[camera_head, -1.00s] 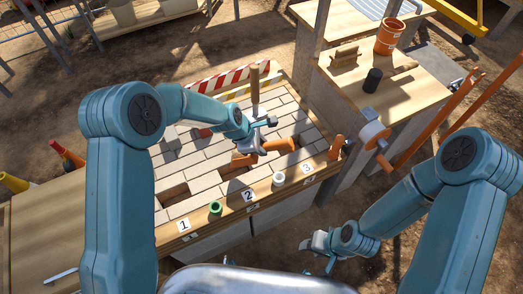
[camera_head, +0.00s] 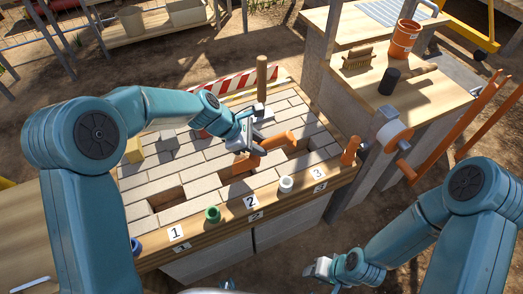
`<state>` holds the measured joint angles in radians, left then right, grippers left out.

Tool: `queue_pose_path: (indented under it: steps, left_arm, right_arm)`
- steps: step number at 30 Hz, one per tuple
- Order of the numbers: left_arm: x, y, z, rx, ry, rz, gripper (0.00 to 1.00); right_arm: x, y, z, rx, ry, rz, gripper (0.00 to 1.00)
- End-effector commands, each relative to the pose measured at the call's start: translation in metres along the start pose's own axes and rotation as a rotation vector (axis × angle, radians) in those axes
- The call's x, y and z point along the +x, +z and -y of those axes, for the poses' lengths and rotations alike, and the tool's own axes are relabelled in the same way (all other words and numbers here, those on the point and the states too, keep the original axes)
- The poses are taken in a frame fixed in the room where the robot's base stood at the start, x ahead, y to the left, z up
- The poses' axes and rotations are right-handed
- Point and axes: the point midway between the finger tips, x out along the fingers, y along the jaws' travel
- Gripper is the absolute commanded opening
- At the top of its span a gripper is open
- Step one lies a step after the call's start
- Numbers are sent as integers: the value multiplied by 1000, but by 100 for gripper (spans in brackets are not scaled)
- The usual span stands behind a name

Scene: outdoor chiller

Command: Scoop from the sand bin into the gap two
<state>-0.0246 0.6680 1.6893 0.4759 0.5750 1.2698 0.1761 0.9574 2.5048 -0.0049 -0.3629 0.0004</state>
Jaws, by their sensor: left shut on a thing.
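My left gripper (camera_head: 246,136) is shut on an orange scoop-like tool (camera_head: 268,148) above the paver bed. The tool's wide end is over the area behind label 2 (camera_head: 251,201). Gap one (camera_head: 168,198) is open behind label 1, and gap three (camera_head: 299,151) lies farther right. I cannot tell whether the scoop holds sand. I cannot identify the sand bin for sure. My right gripper (camera_head: 320,270) is low at the front, away from the pavers; its jaws are too small to read.
A wooden post-like handle (camera_head: 262,78) stands behind the pavers. The right bench holds an orange bucket (camera_head: 405,40), a brush (camera_head: 357,58) and a black cylinder (camera_head: 389,81). Pale containers (camera_head: 131,20) stand on a back shelf.

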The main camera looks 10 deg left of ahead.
Motion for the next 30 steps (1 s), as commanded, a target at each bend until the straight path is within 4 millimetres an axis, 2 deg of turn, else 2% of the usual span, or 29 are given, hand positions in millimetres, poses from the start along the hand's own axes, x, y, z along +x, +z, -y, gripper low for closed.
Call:
queue_pose_path:
  steps: [1, 6, 16, 22, 30]
  left_arm:
    - [4, -6, 0, -5, 3, 13, 0]
    - [3, -12, 0, -12, 4, 62, 0]
    - [-17, -36, -7, -69, 0, 264, 0]
    - [-32, -47, -10, -102, -7, 389, 0]
    - [-39, -52, -12, -116, -11, 451, 0]
  right_arm:
    - [13, 0, -4, 0, 0, 0, 43]
    - [33, -1, -12, 0, 0, 0, 43]
    - [72, -2, -26, 0, 0, 0, 43]
    - [79, -2, -28, 0, 0, 0, 43]
    - [82, -2, -29, 0, 0, 0, 43]
